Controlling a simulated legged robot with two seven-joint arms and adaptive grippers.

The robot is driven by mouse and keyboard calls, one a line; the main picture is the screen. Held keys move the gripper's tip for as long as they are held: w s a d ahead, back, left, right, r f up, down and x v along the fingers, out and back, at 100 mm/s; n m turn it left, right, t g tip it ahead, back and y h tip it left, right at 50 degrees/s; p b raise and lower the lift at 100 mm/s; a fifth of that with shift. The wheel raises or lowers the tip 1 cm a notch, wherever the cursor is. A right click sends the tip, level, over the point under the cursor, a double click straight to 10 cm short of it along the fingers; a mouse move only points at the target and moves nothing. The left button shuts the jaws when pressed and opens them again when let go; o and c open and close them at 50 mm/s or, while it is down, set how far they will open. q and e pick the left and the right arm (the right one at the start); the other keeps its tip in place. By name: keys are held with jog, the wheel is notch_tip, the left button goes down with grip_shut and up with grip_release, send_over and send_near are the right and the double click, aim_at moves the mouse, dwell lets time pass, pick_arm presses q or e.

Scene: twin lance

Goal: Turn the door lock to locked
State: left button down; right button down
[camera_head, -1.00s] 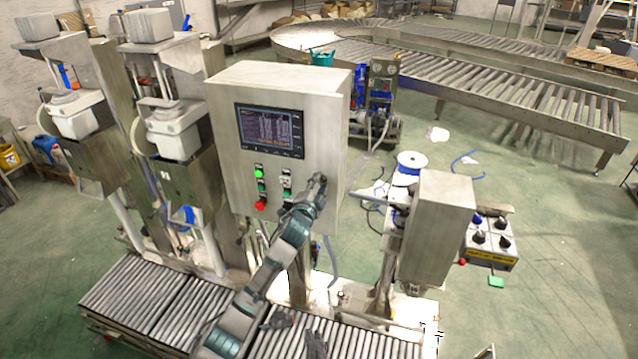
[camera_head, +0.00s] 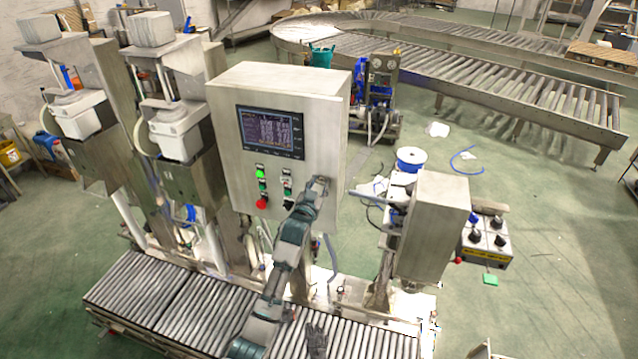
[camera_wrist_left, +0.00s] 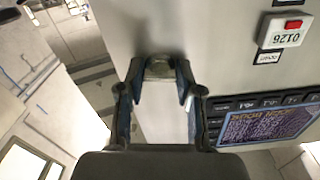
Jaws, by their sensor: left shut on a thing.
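The door lock (camera_wrist_left: 158,69) is a small metal piece near the edge of the grey control cabinet's door. My left gripper (camera_head: 319,186) is at the lower right edge of the cabinet (camera_head: 232,185) in the head view. In the left wrist view its two fingers (camera_wrist_left: 160,88) are shut on the lock, one on each side. The fingers hide much of the lock, so I cannot tell its exact angle.
The cabinet carries a screen (camera_head: 270,131), a green light and a red button (camera_head: 262,202) left of my gripper. A smaller grey box (camera_head: 435,228) stands to the right. A roller conveyor (camera_head: 190,300) runs below.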

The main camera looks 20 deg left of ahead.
pick_arm(q)
jog(key=shift+f+n+p, duration=0.25)
jog(key=shift+n+p, duration=0.1)
jog(key=shift+n, duration=0.65)
jog(key=c, duration=1)
grip_release()
jog(key=shift+o, duration=1.2)
jog(key=shift+w, duration=0.15)
jog(key=shift+r, duration=0.1)
jog(key=shift+s, duration=0.25)
jog(key=s, duration=1.1)
jog(key=shift+s+a, duration=0.15)
jog(key=shift+s, duration=0.05)
